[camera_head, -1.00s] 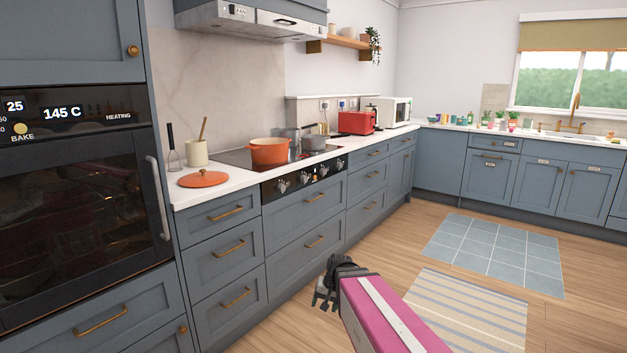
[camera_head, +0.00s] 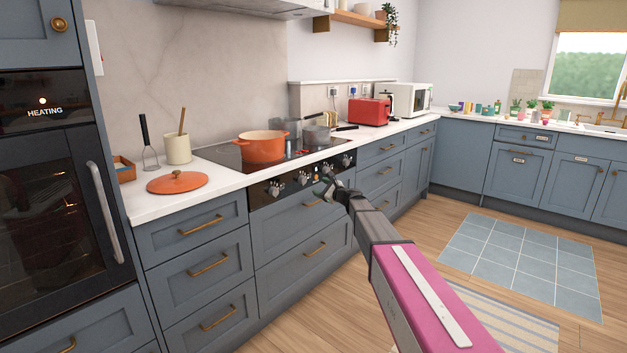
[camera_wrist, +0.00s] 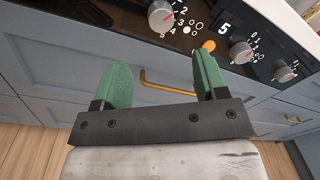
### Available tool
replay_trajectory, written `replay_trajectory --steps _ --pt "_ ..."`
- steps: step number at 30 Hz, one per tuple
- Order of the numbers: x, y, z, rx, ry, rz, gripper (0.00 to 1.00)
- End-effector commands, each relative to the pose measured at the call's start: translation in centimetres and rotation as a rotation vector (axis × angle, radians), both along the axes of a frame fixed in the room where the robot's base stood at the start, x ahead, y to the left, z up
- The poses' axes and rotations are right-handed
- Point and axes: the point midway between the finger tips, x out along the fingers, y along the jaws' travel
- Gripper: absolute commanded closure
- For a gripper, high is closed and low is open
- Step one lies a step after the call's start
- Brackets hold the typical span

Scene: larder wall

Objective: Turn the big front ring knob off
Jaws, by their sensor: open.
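The black knob panel (camera_head: 262,197) runs along the front of the hob (camera_head: 226,156). Several silver knobs sit on it, among them a left knob (camera_head: 274,187) and one beside it (camera_head: 303,178). I cannot tell which is the big front ring knob. In the wrist view a knob (camera_wrist: 160,17) is at the top, with others to the right (camera_wrist: 241,52) (camera_wrist: 285,73); a white "5" and an orange light lie between them. My gripper (camera_head: 325,187) is open and empty, with green fingers (camera_wrist: 163,75), in front of and just below the panel, seemingly apart from the knobs.
An orange pot (camera_head: 262,147) and grey saucepans (camera_head: 316,135) stand on the hob. An orange lid (camera_head: 177,182) lies on the white counter left of it. Drawers with brass handles (camera_head: 315,249) are below the panel. The floor in front is clear, with mats (camera_head: 520,252).

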Motion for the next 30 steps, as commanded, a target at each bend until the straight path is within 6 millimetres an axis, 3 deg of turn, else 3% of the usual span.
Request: replay_trajectory --steps 8,21,30 --pt "1.5 1.5 0.1 0.006 0.002 -0.001 0.34" --pt "6.4 6.9 0.0 0.004 0.001 0.000 0.34" --pt "7.2 8.1 0.0 0.003 0.001 -0.001 0.34"
